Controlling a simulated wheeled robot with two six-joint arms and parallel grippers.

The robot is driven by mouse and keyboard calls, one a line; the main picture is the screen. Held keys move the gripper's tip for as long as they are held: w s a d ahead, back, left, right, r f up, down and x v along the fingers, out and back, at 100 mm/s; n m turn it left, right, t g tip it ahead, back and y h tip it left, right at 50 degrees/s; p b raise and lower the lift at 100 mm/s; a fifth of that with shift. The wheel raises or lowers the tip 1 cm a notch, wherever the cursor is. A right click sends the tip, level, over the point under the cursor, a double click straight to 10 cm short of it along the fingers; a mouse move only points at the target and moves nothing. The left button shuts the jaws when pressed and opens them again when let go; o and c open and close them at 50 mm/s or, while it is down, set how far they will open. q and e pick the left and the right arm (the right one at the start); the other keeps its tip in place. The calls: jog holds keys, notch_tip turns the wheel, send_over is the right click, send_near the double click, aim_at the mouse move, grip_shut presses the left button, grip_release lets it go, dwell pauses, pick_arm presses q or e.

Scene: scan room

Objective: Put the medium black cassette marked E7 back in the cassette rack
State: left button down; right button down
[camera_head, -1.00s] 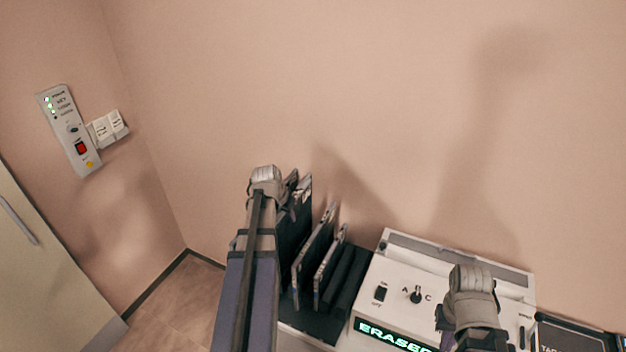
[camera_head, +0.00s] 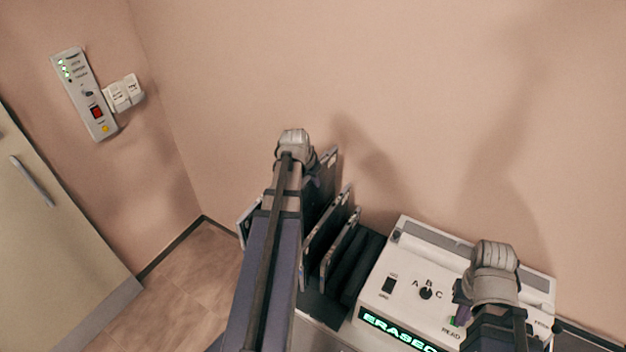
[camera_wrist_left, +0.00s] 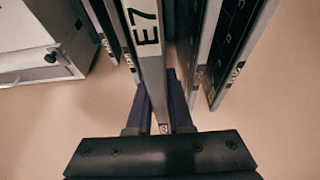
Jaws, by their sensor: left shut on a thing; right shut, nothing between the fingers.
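My left gripper (camera_head: 293,148) is over the left part of the black cassette rack (camera_head: 318,306); its fingertips are hidden in the head view. The left wrist view shows its purple fingers (camera_wrist_left: 160,103) shut on the black cassette E7 (camera_wrist_left: 149,35), which has a pale label edge. Other cassettes stand close on both sides of E7 there. Whether E7 is seated in a slot I cannot tell. Several dark cassettes (camera_head: 328,226) stand in the rack, right of my left arm. My right gripper (camera_head: 464,308) is shut and empty over the eraser's right part.
The white eraser (camera_head: 408,255), with a selector knob and green lit display, stands right of the rack against the wall. A pale cabinet (camera_head: 50,240) stands at the left. A switch box (camera_head: 85,95) hangs on the left wall. Floor shows between cabinet and rack.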

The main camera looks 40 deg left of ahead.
aim_at(308, 201)
pick_arm(q)
jog(key=shift+f+b, duration=2.2)
jog(key=shift+f, duration=0.25)
jog(key=shift+f+b, duration=0.3)
jog(key=shift+f+b, duration=4.15)
jog(key=shift+f, duration=0.1)
jog(key=c, duration=0.7)
grip_release()
jog(key=shift+c, duration=0.2)
jog(key=shift+s, duration=0.1)
jog(key=p+v, duration=0.7)
jog(key=v, duration=0.1)
